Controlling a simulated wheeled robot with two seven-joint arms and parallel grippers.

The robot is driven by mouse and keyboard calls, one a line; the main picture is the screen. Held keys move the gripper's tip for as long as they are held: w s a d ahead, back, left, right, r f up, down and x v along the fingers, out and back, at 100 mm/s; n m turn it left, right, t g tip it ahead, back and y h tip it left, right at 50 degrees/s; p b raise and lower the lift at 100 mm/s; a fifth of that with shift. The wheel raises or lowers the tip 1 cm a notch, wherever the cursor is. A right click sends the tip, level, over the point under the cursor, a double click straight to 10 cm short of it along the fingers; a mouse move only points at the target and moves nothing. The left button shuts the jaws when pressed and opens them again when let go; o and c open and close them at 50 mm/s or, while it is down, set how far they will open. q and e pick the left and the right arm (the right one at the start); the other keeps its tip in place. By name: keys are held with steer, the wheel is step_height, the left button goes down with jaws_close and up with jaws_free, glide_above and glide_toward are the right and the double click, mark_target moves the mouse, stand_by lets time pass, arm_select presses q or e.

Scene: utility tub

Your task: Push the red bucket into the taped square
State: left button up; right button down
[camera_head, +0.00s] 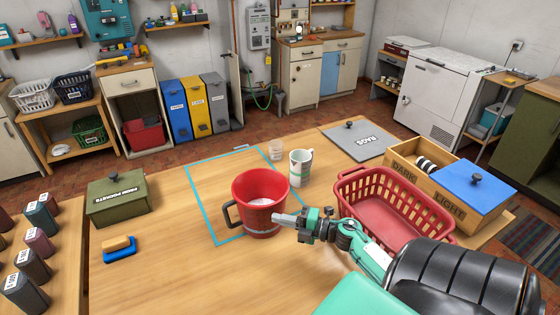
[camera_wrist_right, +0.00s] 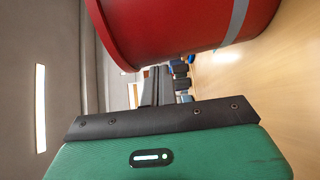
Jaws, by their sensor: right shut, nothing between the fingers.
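The red bucket (camera_head: 247,188) stands upright on the wooden table, its dark handle toward the left. The taped square (camera_head: 202,204) is a thin blue outline on the table. The bucket stands over its near right part and hides some of the tape, so I cannot tell how much of its base is inside. My right gripper (camera_head: 279,218) is shut and empty, its tip at the bucket's lower right side; I cannot tell whether they touch. The bucket also fills the top of the right wrist view (camera_wrist_right: 185,25). My left gripper is not in view.
A red basket (camera_head: 345,195) is right, near my right arm. The square's left part is clear.

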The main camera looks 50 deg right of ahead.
mark_target(267, 223)
step_height(267, 223, down, 4)
steer(key=b, duration=0.3)
steer(key=shift+f, duration=0.2)
steer(key=shift+w+d+r, duration=0.15)
steer(key=shift+w, duration=0.3)
